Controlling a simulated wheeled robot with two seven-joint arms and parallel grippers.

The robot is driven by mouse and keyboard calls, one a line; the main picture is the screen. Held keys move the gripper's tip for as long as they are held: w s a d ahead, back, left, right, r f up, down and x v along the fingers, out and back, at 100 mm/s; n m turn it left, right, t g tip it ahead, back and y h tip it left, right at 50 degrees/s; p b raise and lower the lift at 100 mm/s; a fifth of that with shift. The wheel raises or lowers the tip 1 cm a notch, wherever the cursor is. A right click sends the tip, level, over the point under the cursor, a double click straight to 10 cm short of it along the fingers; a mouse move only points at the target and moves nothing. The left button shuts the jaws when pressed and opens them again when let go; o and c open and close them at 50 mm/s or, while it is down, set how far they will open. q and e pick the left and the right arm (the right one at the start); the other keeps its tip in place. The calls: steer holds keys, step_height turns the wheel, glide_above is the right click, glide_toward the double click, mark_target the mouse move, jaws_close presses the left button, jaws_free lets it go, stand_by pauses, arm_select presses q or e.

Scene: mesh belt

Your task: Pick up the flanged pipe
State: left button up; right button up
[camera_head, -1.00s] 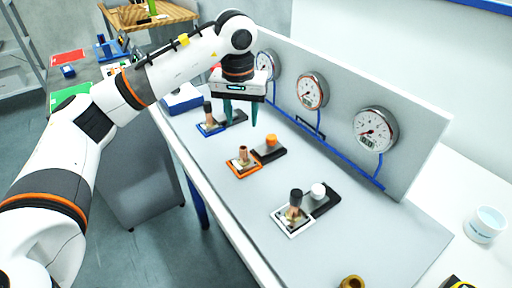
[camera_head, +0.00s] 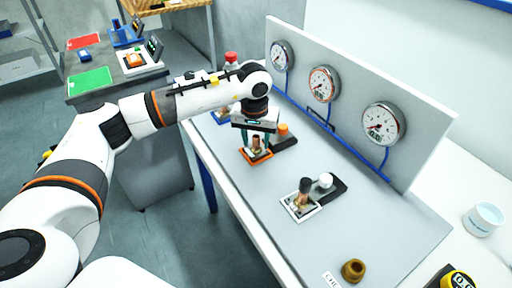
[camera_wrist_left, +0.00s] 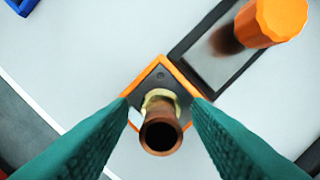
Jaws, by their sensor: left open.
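A copper-coloured pipe (camera_wrist_left: 160,135) stands in a fixture with an orange edge (camera_wrist_left: 184,76). In the head view the pipe (camera_head: 257,145) is partly covered by my left gripper (camera_head: 256,139). In the left wrist view I look down at the pipe's dark open end, and a pale ring shows around its lower part. My left gripper (camera_wrist_left: 160,103) is open, with one teal finger on each side of the pipe. I cannot tell whether either finger touches it. My right gripper is not in view.
An orange knob (camera_wrist_left: 272,20) on a dark plate stands beside the pipe. A white-edged fixture (camera_head: 302,202) with a black-topped pipe is nearer, and a brass fitting (camera_head: 353,270) lies at the front. A gauge panel (camera_head: 350,135) runs along the back.

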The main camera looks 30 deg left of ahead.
arm_select(q)
jaws_close()
stand_by(0.3)
